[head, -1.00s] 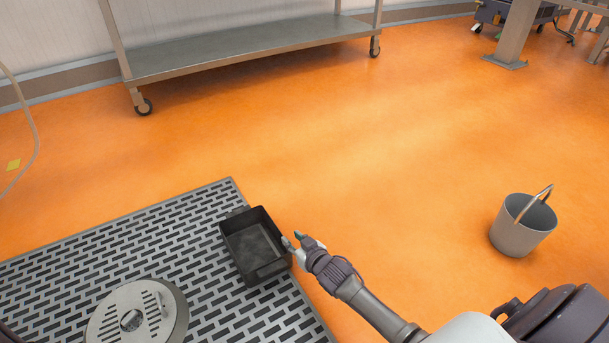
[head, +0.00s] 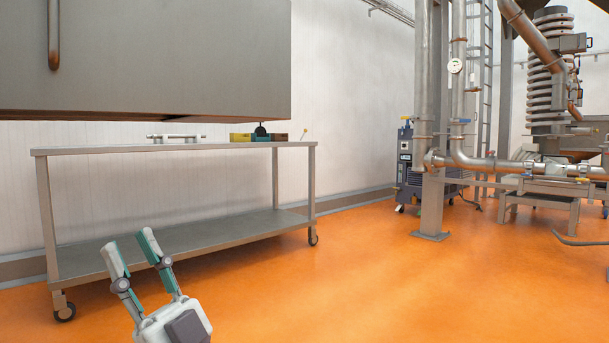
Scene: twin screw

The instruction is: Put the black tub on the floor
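The black tub is not in the head view now. The orange floor (head: 380,285) fills the lower right and its visible part is bare.
A wheeled steel table (head: 180,150) with a lower shelf stands behind the gripper, small coloured bins (head: 262,137) on its top. A large steel box (head: 150,60) hangs over it. Pipes, a post (head: 433,200) and machinery stand at the right.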

